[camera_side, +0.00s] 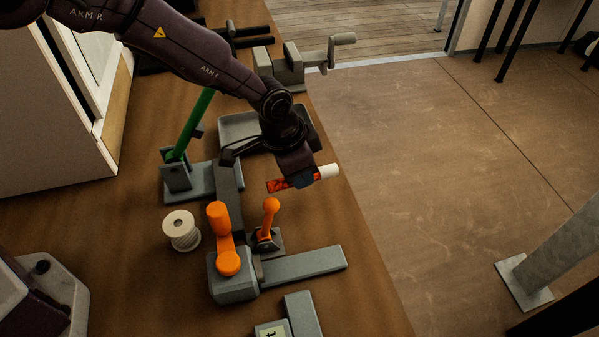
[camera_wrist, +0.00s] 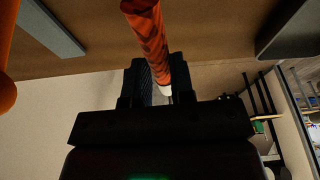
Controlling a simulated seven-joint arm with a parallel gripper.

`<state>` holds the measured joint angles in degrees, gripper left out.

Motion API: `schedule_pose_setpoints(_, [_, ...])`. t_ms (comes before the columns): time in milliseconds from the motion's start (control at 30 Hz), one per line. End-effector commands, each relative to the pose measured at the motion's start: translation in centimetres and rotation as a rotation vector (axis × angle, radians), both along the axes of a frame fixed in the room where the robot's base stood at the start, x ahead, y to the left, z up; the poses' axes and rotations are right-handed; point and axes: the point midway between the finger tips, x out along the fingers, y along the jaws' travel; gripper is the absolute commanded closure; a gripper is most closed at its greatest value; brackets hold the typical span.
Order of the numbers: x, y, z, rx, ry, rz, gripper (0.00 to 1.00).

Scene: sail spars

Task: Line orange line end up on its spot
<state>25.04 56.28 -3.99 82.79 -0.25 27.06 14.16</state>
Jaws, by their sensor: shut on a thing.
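The orange line end (camera_side: 278,186) is a short orange rod with dark markings and a white end. My gripper (camera_side: 304,181) is shut on it around its middle and holds it near the bench's right edge, roughly level, with the white end pointing right. In the wrist view the patterned orange part (camera_wrist: 148,30) comes up between the fingers of my gripper (camera_wrist: 158,82), with a bit of white low between them. I cannot tell which place is its spot.
Below the held piece stand an orange lever (camera_side: 270,215) and an orange crank (camera_side: 222,238) on a grey block (camera_side: 232,287). A white spool (camera_side: 180,230) stands left of them. A green lever (camera_side: 192,125) is further back, near a grey tray (camera_side: 238,127). A grey clamp (camera_side: 290,68) is behind.

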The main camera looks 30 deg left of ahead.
Motion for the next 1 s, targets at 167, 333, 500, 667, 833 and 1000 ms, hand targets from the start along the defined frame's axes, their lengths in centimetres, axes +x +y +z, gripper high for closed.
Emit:
schedule_pose_setpoints(167, [0.0, 0.0, 0.0, 0.000, 0.000, 0.000, 0.94])
schedule_pose_setpoints(333, [0.0, 0.0, 0.8, -0.001, -0.002, 0.000, 0.94])
schedule_pose_setpoints(500, [0.1, 0.0, 4.8, -0.003, -0.005, 0.000, 0.94])
schedule_pose_setpoints(667, [0.1, 0.0, 9.1, -0.002, -0.005, -0.001, 0.94])
schedule_pose_setpoints(833, [0.1, 0.0, 12.6, -0.002, -0.005, 0.000, 0.94])
schedule_pose_setpoints(1000, [-2.1, -1.9, 13.1, 0.003, 0.002, -0.019, 0.94])
